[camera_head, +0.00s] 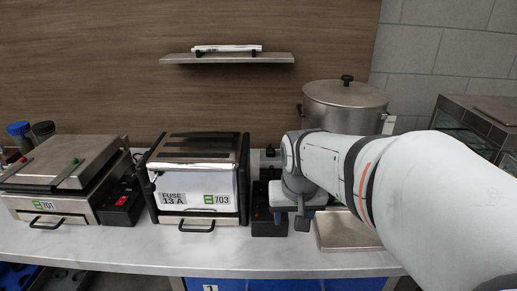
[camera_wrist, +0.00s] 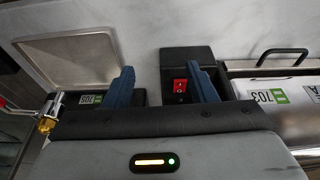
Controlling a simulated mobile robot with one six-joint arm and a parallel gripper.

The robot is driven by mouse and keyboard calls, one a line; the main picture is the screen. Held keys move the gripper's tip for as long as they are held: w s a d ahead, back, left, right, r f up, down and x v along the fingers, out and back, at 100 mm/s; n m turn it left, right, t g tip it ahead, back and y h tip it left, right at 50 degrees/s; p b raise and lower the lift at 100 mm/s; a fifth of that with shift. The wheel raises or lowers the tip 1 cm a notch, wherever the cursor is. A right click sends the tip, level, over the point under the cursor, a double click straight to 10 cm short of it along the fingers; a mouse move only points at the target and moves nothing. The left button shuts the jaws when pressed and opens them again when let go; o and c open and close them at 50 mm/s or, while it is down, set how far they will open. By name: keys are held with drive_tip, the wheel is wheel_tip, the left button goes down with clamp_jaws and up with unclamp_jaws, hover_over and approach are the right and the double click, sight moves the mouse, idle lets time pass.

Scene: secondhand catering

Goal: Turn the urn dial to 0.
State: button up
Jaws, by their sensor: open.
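A large steel lidded pot (camera_head: 346,104), probably the urn, stands at the back right in the head view; my arm hides its lower front. No dial can be made out in either view. In the wrist view, a metal tap-like fitting (camera_wrist: 48,115) with brass and red parts shows at the left edge, perhaps the urn's. My gripper (camera_wrist: 162,82) is open, with two blue fingers apart and nothing seen between them. It points down over the counter, beside a black box with a red switch (camera_wrist: 180,87). In the head view my gripper (camera_head: 303,222) is partly hidden by its own wrist.
A toaster (camera_head: 197,180) labelled 703 and a grill (camera_head: 62,170) labelled 701 stand left on the counter. A flat steel tray (camera_head: 345,232) lies right of my gripper. A shelf (camera_head: 227,58) hangs above. A glass-sided cabinet (camera_head: 470,125) stands at right. The counter's front strip is clear.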

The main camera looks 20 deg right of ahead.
drive_tip(key=w+d+r+m+h, duration=0.1)
drive_tip(key=w+d+m, duration=0.2)
drive_tip(key=w+d, duration=0.4)
drive_tip(key=w+d+r+m+h, duration=0.1)
drive_tip(key=w+d+r+m, duration=0.2)
drive_tip(key=w, duration=0.6)
drive_tip(key=shift+t, duration=0.4)
drive_tip(key=x, duration=0.8)
drive_tip(key=shift+w+d+f+p, duration=0.1)
drive_tip(key=shift+d+f+p, duration=0.2)
drive_tip(key=shift+d, duration=0.15)
drive_tip(key=shift+c, duration=0.2)
drive_tip(key=shift+r, duration=0.1)
drive_tip(key=c, duration=0.9)
